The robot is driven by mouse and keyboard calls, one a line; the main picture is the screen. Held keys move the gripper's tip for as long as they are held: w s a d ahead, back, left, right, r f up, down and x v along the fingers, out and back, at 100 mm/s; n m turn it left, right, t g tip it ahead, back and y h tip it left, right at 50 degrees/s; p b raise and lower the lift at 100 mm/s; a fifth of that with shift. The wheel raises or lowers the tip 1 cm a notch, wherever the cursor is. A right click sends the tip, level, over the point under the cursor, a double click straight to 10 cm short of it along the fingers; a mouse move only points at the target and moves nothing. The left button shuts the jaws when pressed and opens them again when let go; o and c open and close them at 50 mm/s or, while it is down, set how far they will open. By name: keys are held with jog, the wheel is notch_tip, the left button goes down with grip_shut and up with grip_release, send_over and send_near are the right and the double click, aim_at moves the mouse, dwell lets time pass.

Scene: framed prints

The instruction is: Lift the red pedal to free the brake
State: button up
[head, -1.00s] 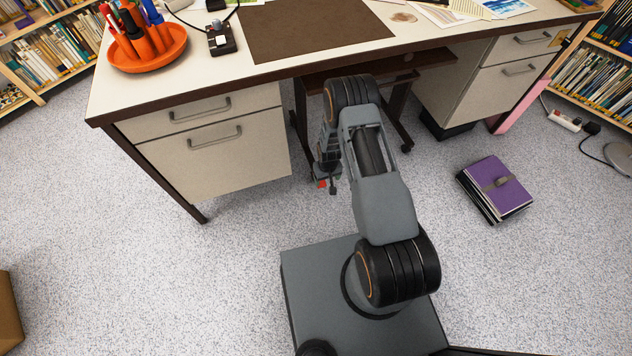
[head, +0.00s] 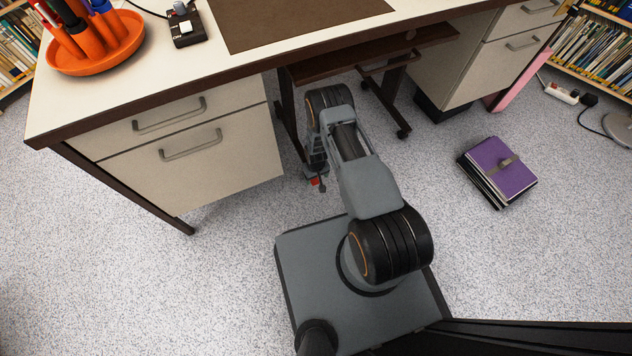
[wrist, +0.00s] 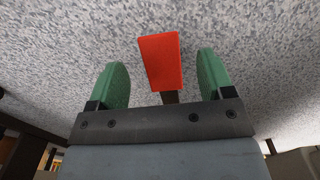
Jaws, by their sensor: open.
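The red pedal (wrist: 162,62) shows in the wrist view as a flat red plate on a dark stem. It lies between the two green fingers of my gripper (wrist: 162,84), with a visible gap on each side. The fingers are open and I see no contact with the pedal. In the head view the pedal is a small red patch (head: 316,182) low at the end of my arm, by the desk's knee space. My gripper (head: 318,172) is mostly hidden there by my arm.
The desk's left drawer unit (head: 190,150) stands left of my arm. A dark wooden stand on casters (head: 390,80) is under the desk. A purple binder stack (head: 500,168) lies on the floor at the right. Open carpet lies in front of the desk.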

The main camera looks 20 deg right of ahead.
aim_at(316, 181)
jog(key=shift+f+b, duration=0.5)
jog(key=shift+f, duration=1.25)
